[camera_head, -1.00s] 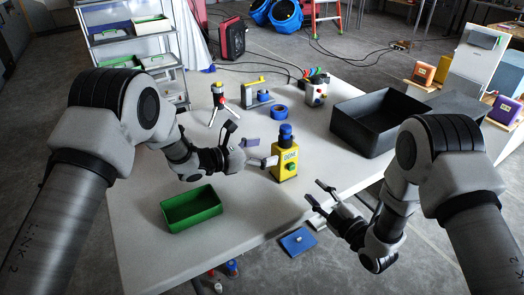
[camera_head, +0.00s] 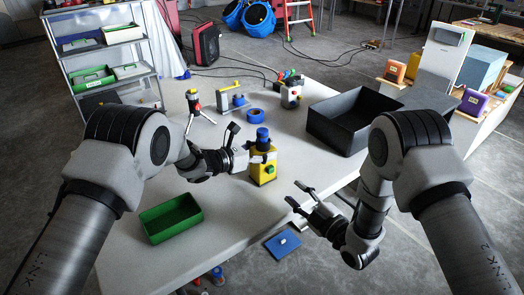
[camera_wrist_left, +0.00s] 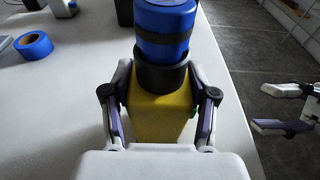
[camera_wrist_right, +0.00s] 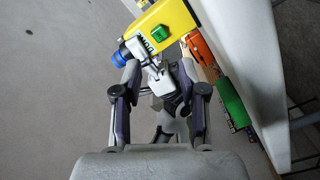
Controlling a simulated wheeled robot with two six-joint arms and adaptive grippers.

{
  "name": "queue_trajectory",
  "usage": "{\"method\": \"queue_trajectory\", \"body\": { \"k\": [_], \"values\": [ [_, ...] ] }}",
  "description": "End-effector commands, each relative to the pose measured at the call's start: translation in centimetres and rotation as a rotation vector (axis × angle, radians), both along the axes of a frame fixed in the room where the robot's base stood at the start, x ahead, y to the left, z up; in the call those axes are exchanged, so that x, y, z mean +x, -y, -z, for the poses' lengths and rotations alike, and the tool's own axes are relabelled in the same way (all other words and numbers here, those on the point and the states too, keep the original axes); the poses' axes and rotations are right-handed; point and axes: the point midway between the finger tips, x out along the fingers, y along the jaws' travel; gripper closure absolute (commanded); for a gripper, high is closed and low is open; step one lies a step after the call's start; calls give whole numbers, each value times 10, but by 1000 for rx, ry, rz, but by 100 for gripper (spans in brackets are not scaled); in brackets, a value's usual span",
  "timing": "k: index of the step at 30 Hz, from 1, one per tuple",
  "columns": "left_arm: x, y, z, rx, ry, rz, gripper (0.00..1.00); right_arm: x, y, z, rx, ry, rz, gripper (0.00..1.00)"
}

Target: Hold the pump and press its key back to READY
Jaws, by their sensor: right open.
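The yellow pump (camera_head: 263,174) stands on the table, with a blue cap (camera_head: 263,133) over a black collar and a green button (camera_head: 270,169) on its front. It also shows in the left wrist view (camera_wrist_left: 160,115) and the right wrist view (camera_wrist_right: 178,17), with its lettered label partly covered. My left gripper (camera_head: 262,158) is shut on the pump's upper body, one finger on each side. The undersides of its pads are hidden. My right gripper (camera_head: 294,194) is open and empty, apart from the pump, in front of it and to the right by the table's edge.
A green tray (camera_head: 171,218) lies at the front left of the table. A black bin (camera_head: 318,122) stands at the right. A blue tape roll (camera_head: 256,115), a small tripod (camera_head: 194,108) and a tool holder (camera_head: 291,96) stand behind the pump. A blue plate (camera_head: 281,243) lies below the table's edge.

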Motion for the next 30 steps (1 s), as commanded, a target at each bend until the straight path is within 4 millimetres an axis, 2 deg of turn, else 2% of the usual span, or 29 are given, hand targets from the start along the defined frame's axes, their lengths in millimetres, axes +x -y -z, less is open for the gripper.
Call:
{"method": "queue_trajectory", "body": {
  "k": [2, 3, 5, 6, 30],
  "values": [
    [0, 0, 0, 0, 0, 0, 83, 0, 0, 0, 0, 0, 0, 58],
    [0, 0, 0, 0, 0, 0, 83, 0, 0, 0, 0, 0, 0, 72],
    [0, 0, 0, 1, -1, 0, 83, 0, 0, 0, 0, 0, 0, 94],
    [0, 0, 0, 1, -1, 0, 83, 0, 0, 0, 0, 0, 0, 100],
    [0, 0, 1, 0, -1, 0, 83, 0, 0, 0, 0, 0, 0, 100]
  ]
}}
